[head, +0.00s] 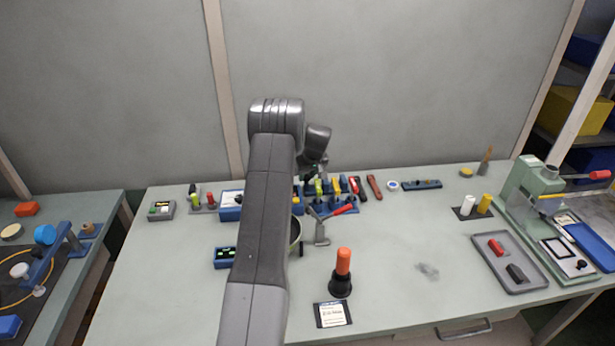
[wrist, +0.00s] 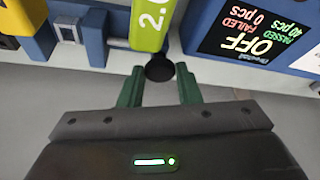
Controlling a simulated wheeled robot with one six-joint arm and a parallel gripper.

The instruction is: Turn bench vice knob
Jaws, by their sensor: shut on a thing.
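In the wrist view my gripper (wrist: 160,86) has its two green fingers on either side of a black round end (wrist: 159,68), which it grips. This end sits at the tip of a lime-green piece (wrist: 149,26) marked "2.0". In the head view my arm reaches over the bench to the tool row at the back, and my fingers are mostly hidden there. I cannot make out a bench vice for certain. A grey clamp-like fixture with a red handle (head: 321,233) stands right of my arm.
A blue box with a display reading "OFF" (wrist: 255,40) is close to my fingers' right. A blue rack (wrist: 95,38) is on the left. On the bench (head: 390,270), an orange-handled tool (head: 342,268) stands at the front and a grey tray (head: 485,262) lies right.

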